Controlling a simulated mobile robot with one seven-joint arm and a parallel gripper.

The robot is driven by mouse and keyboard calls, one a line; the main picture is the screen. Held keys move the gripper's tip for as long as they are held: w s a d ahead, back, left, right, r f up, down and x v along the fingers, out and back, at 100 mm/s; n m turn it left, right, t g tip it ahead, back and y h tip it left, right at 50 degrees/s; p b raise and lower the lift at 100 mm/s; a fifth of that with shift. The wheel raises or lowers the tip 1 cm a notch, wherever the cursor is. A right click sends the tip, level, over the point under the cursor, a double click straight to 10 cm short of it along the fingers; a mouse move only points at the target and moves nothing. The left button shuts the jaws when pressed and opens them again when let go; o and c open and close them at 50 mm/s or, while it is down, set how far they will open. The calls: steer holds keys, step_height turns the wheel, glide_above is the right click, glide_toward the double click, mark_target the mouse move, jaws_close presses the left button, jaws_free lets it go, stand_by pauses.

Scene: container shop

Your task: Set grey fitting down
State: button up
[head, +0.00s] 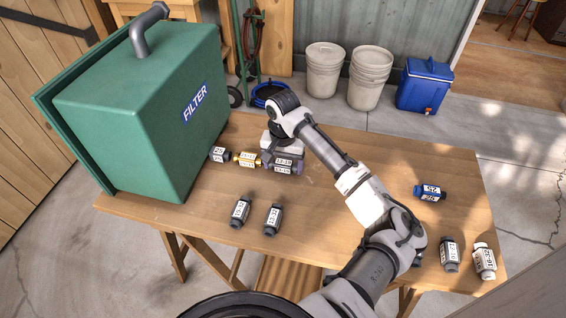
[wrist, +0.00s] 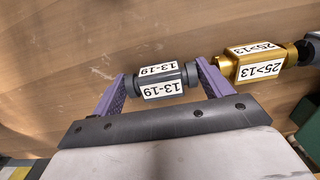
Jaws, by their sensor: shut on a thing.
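My gripper (head: 282,160) is shut on a grey fitting (head: 284,168), one finger at each end of it. In the wrist view the gripper (wrist: 163,85) holds the grey fitting (wrist: 160,80), whose white labels read 13-19. The fitting lies sideways, low over or on the table; I cannot tell if it touches. A brass fitting (head: 247,159) labelled 25>13 is just past the right finger in the wrist view (wrist: 250,64), in line with the grey one. A dark fitting (head: 219,154) joins the brass one to the green filter box (head: 130,110).
A blue fitting (head: 430,193), a dark one (head: 450,254) and a white one (head: 484,261) are at the right. The wooden table (head: 330,240) is bare between them.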

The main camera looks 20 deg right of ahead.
mark_target(283, 164)
steer(key=shift+f, duration=0.1)
steer(key=o, duration=0.7)
step_height(283, 164, up, 12)
steer(key=shift+r+b, duration=0.15)
steer(key=shift+b, duration=0.75)
